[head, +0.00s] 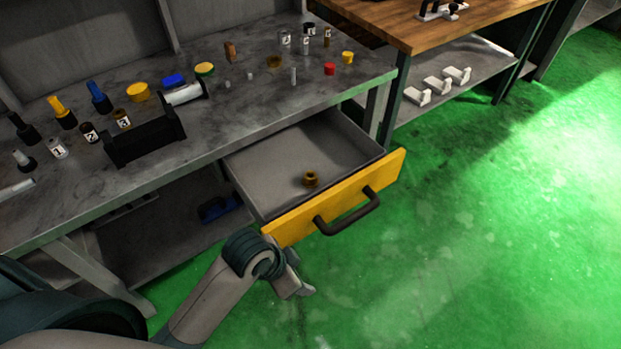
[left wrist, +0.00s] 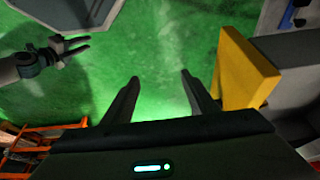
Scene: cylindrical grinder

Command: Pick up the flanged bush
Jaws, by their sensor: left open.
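A small brass-coloured flanged bush (head: 310,178) lies on the floor of the open drawer (head: 265,165), close to the inside of its yellow front (head: 340,198). My left gripper (head: 301,290) is outside the drawer, in front of and below the yellow front, apart from the bush. In the left wrist view its two fingers (left wrist: 160,76) are spread with only green floor between them. That view also shows the yellow front (left wrist: 244,72) to the right of the fingers, but not the bush. My right gripper (left wrist: 84,43) shows at the left there, its fingers apart and empty.
The drawer front has a dark handle (head: 347,212) that sticks out. The grey workbench (head: 225,110) above holds bottles, caps and a black holder (head: 144,140). A wooden table (head: 410,22) stands behind at the right. The green floor (head: 470,220) to the right is clear.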

